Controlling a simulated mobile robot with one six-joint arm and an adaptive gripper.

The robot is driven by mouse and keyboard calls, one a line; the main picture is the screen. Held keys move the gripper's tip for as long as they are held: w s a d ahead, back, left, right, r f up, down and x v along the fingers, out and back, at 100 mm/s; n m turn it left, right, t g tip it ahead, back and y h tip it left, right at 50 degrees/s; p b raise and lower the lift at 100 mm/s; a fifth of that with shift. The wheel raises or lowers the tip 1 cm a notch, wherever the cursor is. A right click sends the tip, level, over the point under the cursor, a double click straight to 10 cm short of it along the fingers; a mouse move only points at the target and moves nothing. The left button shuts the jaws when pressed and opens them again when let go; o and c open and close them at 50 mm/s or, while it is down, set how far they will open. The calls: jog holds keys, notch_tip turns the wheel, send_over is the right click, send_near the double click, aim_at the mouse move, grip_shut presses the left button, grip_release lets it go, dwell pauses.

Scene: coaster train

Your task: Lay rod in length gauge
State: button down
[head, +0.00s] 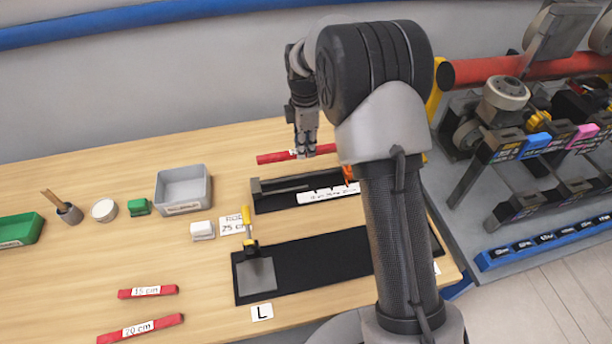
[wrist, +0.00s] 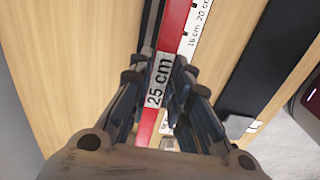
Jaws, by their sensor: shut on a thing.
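My gripper (head: 304,146) is shut on a red rod (head: 275,157). In the wrist view the rod (wrist: 174,35) passes between my gripper's fingers (wrist: 160,78), with its white "25 cm" label facing the camera. The length gauge (head: 268,203) is a long black tray with a white marked strip along its near side. The rod is on the far side of the gauge in the head view, roughly parallel to it and apart from it. In the wrist view the gauge's marked strip (wrist: 198,28) shows beside the rod. My arm hides the gauge's right end.
Red rods marked 15 cm (head: 148,292) and 20 cm (head: 140,328) lie at the front left. A grey bin (head: 183,188) and a "ROD 25 cm" card (head: 232,226) stand left of the gauge.

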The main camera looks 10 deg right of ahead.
jog(key=b, duration=0.2)
send_over(306, 183)
notch_tip(306, 183, down, 11)
jog(key=shift+f, duration=0.1)
jog(key=shift+f+b, duration=0.45)
jog(key=shift+f, duration=0.15)
jog(key=c, duration=1.5)
grip_release()
